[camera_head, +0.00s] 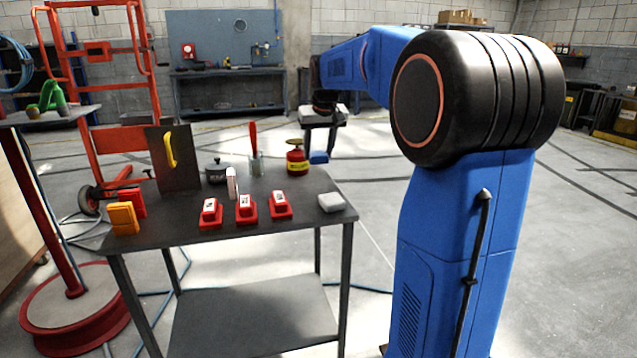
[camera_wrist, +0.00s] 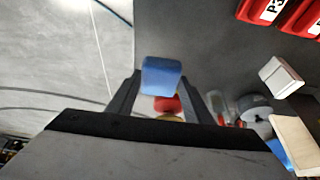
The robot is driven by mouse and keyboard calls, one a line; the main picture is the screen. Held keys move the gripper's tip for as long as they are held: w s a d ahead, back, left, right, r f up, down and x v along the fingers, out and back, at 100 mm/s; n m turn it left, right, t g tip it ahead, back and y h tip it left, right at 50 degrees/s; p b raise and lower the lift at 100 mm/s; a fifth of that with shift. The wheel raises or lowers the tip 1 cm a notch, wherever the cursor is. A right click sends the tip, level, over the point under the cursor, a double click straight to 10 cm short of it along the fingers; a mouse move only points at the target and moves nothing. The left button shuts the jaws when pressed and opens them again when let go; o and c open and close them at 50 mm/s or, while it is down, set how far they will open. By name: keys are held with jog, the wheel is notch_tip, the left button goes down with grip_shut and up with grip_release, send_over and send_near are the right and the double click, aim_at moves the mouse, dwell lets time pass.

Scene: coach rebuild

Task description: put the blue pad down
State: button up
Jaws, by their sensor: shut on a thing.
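My gripper (camera_head: 323,133) is shut on the blue pad (camera_head: 319,157) and points down near the table's right back corner. The pad hangs from the fingertips, beside the red and yellow can in the head view; its exact height over the table is hard to tell. In the wrist view the pad (camera_wrist: 161,76) sits between the two fingers (camera_wrist: 162,90), with the table edge behind it. The dark table (camera_head: 180,226) has a bare strip along its front.
Three red labelled blocks (camera_head: 245,210) stand in a row. A red and yellow can (camera_head: 297,160), a dark pot (camera_head: 216,172), a glass holding a red-handled tool (camera_head: 256,162) and an upright panel with a yellow handle (camera_head: 176,160) stand behind.

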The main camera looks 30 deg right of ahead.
notch_tip(320, 180, down, 8)
jog(key=shift+f, duration=0.15)
jog(key=o, duration=0.9)
jog(key=shift+o, duration=0.2)
jog(key=shift+f, duration=0.25)
jog(key=v, duration=1.7)
jog(key=shift+s+a+r, duration=0.15)
jog(key=shift+s+a, duration=0.1)
jog(key=shift+s, duration=0.05)
jog(key=s+a+f+n, duration=0.1)
jog(key=s+a+f, duration=0.45)
jog(key=s, duration=0.25)
jog(key=s+a+f+n, duration=0.1)
jog(key=s+a+f, duration=0.4)
jog(key=s, duration=0.4)
jog(key=s+a+f, duration=0.3)
jog(key=s+f, duration=0.3)
jog(key=s, duration=0.1)
jog(key=s+a+f+n+y, duration=0.1)
jog(key=s+a+f, duration=0.2)
jog(key=s+f, duration=0.4)
jog(key=shift+s, duration=0.6)
